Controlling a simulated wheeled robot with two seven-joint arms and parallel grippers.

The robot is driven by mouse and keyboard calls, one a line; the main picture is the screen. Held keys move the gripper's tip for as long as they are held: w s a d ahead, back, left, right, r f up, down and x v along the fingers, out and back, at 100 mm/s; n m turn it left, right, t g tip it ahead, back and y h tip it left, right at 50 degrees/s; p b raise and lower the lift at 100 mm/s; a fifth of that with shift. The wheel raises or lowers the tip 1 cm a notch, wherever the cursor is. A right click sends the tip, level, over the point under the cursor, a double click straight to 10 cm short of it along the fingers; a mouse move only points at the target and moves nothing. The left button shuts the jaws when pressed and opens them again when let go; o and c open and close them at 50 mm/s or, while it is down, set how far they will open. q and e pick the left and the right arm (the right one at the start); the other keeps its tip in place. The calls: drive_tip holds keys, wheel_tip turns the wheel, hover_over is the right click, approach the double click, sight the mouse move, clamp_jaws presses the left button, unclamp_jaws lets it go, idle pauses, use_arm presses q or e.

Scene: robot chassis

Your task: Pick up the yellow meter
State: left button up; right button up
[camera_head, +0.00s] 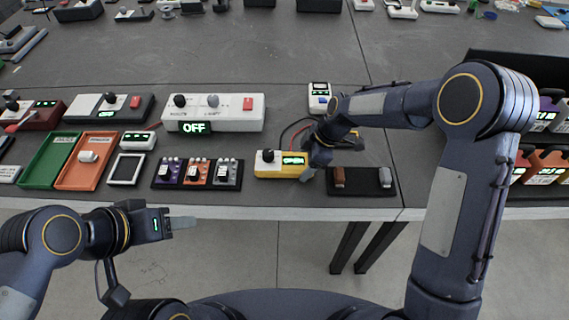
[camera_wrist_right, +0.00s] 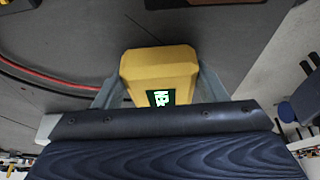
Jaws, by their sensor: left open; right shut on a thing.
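The yellow meter (camera_head: 280,163) lies near the table's front edge in the head view, with a black knob at its left and a lit green display. My right gripper (camera_head: 312,165) is at the meter's right end. In the right wrist view the meter (camera_wrist_right: 160,72) sits between the two fingers of my right gripper (camera_wrist_right: 160,90), which is shut on it. Whether the meter is clear of the table, I cannot tell. My left gripper (camera_head: 183,223) is open and empty, in front of the table edge at the lower left.
A black tray (camera_head: 350,187) with two small items is just right of the meter. Three small pedal-like boxes (camera_head: 198,173) stand to its left. A white power box (camera_head: 213,112) showing OFF is behind. Black and red cables run behind the meter. Green (camera_head: 48,160) and orange trays lie at left.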

drive_tip(key=shift+r, duration=0.2)
drive_tip(key=shift+r, duration=0.3)
wheel_tip(320, 180, up, 2)
drive_tip(key=shift+w+r, duration=0.1)
drive_tip(key=shift+r, duration=0.05)
drive_tip(key=s+r, duration=0.3)
drive_tip(key=s, duration=0.1)
drive_tip(key=s+a+r+b, duration=0.1)
drive_tip(key=s+r, duration=0.2)
drive_tip(key=s, duration=0.2)
drive_tip(key=s+r, duration=0.3)
drive_tip(key=s, duration=0.2)
drive_tip(key=shift+s+a+r+b, duration=0.1)
drive_tip(key=shift+a+r+b, duration=0.05)
drive_tip(key=shift+r+b, duration=0.25)
drive_tip(key=w+p, duration=0.1)
drive_tip(key=w, duration=0.3)
drive_tip(key=w+d+p, duration=0.1)
drive_tip(key=w, duration=0.4)
drive_tip(key=w+p, duration=0.1)
drive_tip(key=w, duration=0.4)
drive_tip(key=shift+d+p, duration=0.15)
drive_tip(key=shift+p, duration=0.25)
